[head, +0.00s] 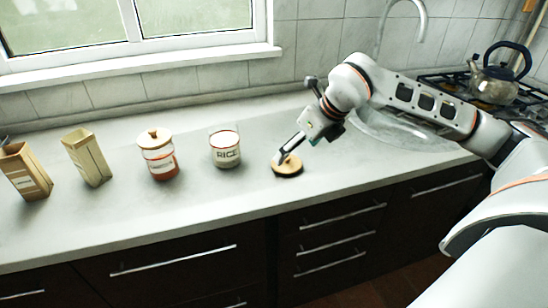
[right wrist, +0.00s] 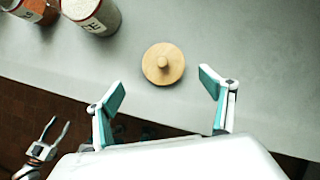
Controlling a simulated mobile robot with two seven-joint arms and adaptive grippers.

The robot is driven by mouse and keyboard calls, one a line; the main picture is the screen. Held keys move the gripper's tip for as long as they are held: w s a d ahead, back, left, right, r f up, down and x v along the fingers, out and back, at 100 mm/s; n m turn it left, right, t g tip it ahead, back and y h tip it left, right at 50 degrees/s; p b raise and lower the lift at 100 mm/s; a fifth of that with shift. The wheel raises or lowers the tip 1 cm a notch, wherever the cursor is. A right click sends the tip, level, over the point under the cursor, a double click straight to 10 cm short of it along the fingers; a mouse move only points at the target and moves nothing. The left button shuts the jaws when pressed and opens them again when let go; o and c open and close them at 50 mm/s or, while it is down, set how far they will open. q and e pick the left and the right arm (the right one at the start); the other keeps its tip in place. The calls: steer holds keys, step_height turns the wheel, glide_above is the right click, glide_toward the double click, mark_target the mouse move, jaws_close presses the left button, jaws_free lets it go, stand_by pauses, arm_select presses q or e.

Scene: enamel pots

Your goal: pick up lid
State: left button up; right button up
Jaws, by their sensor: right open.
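The round wooden lid (head: 288,168) lies flat on the grey counter, to the right of the rice jar. In the right wrist view the lid (right wrist: 163,65) shows its round knob upward. My right gripper (head: 285,155) is above the lid, its fingers pointing down at it. In the right wrist view the right gripper (right wrist: 163,90) is open and empty, and the lid shows between and beyond its fingertips. My left gripper (right wrist: 58,131) shows small at the lower left of the right wrist view, fingers apart, away from the lid.
The glass rice jar (head: 226,149) stands without a lid left of the wooden lid. A jar with a wooden lid (head: 157,154) and two tan containers (head: 87,157) (head: 26,171) stand further left. A sink (head: 395,128) and a kettle on the stove (head: 495,78) are at the right.

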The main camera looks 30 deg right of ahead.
mark_target(289, 157)
steer(key=shift+w+d+r, duration=0.3)
steer(key=shift+w+d, duration=0.1)
steer(key=shift+d, duration=0.1)
steer(key=shift+w+f, duration=0.25)
steer(key=shift+x, duration=0.95)
steer(key=shift+a+f, duration=0.2)
steer(key=shift+f, duration=0.15)
steer(key=x, duration=0.3)
steer(key=shift+w+a+f, duration=0.15)
steer(key=shift+w+f, duration=0.05)
steer(key=shift+w, duration=0.1)
steer(key=shift+w+f, duration=0.2)
steer(key=shift+f, duration=0.05)
arm_select(q)
steer(key=shift+s+f, duration=0.1)
steer(key=shift+f, duration=0.25)
arm_select(e)
steer(key=c, duration=1.3)
steer(key=shift+r, duration=0.1)
